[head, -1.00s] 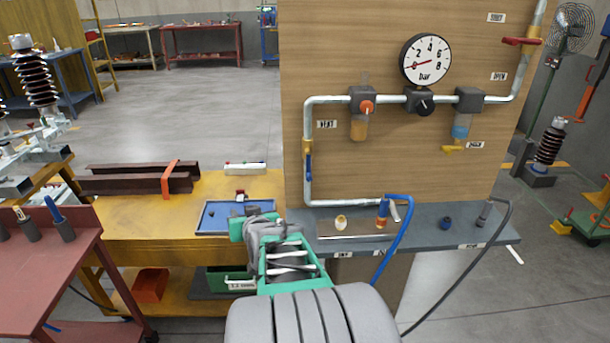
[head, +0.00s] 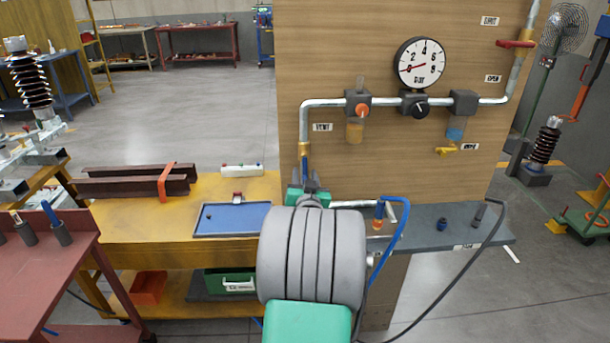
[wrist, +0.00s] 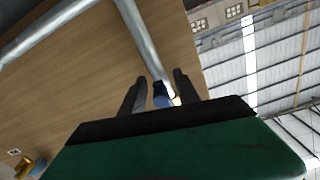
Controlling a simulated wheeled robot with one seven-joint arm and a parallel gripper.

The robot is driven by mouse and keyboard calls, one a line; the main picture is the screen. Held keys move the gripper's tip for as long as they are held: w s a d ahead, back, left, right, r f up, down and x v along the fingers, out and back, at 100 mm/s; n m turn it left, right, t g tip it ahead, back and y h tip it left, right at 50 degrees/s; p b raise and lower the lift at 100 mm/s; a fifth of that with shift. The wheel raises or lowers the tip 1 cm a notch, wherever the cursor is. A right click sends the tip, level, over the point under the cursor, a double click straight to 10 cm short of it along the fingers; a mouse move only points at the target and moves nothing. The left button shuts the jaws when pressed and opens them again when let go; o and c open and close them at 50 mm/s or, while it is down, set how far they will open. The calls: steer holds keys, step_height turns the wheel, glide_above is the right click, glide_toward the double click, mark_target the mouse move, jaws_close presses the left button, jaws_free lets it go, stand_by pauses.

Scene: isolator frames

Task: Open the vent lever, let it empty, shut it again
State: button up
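The vent lever (head: 305,165) is a blue handle on the left vertical pipe, below the VENT label (head: 322,127). It hangs along the pipe, and its lower part is hidden behind my gripper in the head view. My gripper (head: 308,182) is at the lever's lower end, pointing up at the board. In the wrist view, my gripper (wrist: 160,88) has its two dark fingers apart, with the blue lever end (wrist: 160,97) between them and a gap on each side. The pressure gauge (head: 419,63) has a red needle lying nearly level; its reading is too small to tell.
A filter with an orange knob (head: 361,109), a regulator (head: 414,104) and a blue-bowled unit (head: 456,125) sit on the upper pipe. A red lever (head: 515,44) is at upper right. The grey shelf (head: 425,215) below holds small parts and hoses. A blue tray (head: 232,219) lies left.

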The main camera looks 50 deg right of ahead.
jaws_close()
stand_by(0.3)
stand_by(1.1)
